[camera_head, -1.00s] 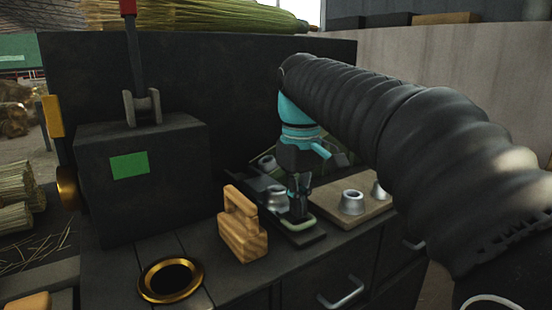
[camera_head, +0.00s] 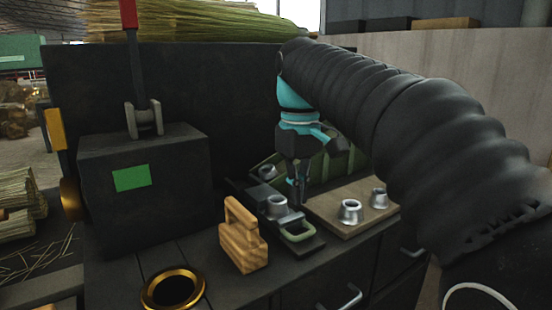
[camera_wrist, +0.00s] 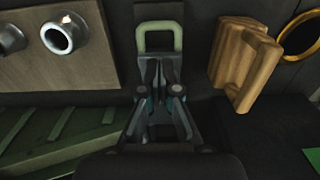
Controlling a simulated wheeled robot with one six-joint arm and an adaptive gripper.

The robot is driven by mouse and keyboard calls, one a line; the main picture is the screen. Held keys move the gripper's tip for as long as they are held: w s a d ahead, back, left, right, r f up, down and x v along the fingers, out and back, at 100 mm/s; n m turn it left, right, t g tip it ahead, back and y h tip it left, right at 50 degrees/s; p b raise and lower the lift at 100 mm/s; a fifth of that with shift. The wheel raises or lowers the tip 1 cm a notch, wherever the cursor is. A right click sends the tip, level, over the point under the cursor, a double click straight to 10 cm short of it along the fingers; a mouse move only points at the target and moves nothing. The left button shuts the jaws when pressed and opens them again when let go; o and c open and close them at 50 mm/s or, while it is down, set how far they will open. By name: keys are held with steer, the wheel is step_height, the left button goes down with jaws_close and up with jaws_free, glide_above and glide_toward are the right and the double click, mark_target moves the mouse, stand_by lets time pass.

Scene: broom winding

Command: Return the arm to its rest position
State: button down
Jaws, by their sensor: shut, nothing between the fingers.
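My arm, in a black ribbed sleeve, reaches from the right over the bench in the head view. My gripper (camera_head: 298,190) points down and is shut with nothing in it.
A wooden block with a handle (camera_head: 242,242) stands left of the tray, near a brass-rimmed hole (camera_head: 173,289). A wooden board (camera_head: 336,220) bears two silver ferrules (camera_head: 350,212). A black box with a lever (camera_head: 142,190) stands at left. A green ribbed tray (camera_head: 330,168) lies behind.

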steer(key=s+d+f+m+t, duration=0.2)
steer(key=s+d+f, duration=0.4)
steer(key=s+f, duration=0.3)
steer(key=s+d+f+m+t, duration=0.3)
steer(key=s+d+f+m, duration=0.1)
steer(key=s+f, duration=0.5)
steer(key=shift+d+f+m+t, duration=0.3)
steer(key=shift+d+f+m, duration=0.15)
steer(key=shift+d, duration=0.45)
